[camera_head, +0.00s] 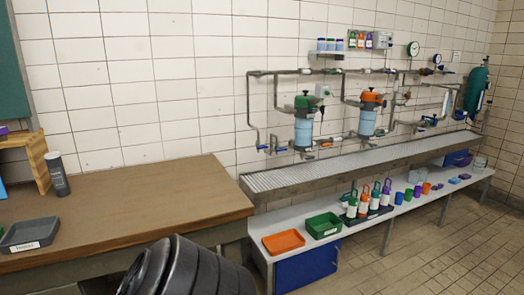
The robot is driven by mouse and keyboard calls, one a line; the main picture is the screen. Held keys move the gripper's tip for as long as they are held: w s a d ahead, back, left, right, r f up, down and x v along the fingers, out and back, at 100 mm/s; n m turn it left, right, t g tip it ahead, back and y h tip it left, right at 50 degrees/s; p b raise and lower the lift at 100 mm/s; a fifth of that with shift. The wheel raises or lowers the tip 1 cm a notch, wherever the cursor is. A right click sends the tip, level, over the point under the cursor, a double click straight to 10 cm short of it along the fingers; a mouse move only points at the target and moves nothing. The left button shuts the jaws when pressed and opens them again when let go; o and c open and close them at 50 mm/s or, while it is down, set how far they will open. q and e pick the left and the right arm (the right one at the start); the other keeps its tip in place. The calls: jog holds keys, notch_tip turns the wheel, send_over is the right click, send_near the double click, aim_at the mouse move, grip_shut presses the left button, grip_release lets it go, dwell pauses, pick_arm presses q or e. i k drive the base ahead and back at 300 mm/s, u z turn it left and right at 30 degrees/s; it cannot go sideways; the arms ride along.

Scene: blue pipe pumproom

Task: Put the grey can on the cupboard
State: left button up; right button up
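A dark grey cylinder with a pale label, which looks like the grey can (58,176), stands upright on the brown wooden worktop (150,203) at the left. It is close beside a wooden stand (36,160), which is cut off by the left edge. I cannot tell which thing is the cupboard; nothing in view plainly shows as one. Neither of my grippers is in view. A dark ribbed shape, perhaps part of my arm, covers the bottom middle.
A grey labelled tray (29,234) lies on the worktop's left. A metal grating bench (350,158) runs along the tiled wall under blue filters and pipes. Its lower shelf holds an orange tray (283,242), a green crate (323,225) and several bottles. Floor at right (440,255) is clear.

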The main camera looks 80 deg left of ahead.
aim_at(25, 188)
jog(key=u, duration=4.3)
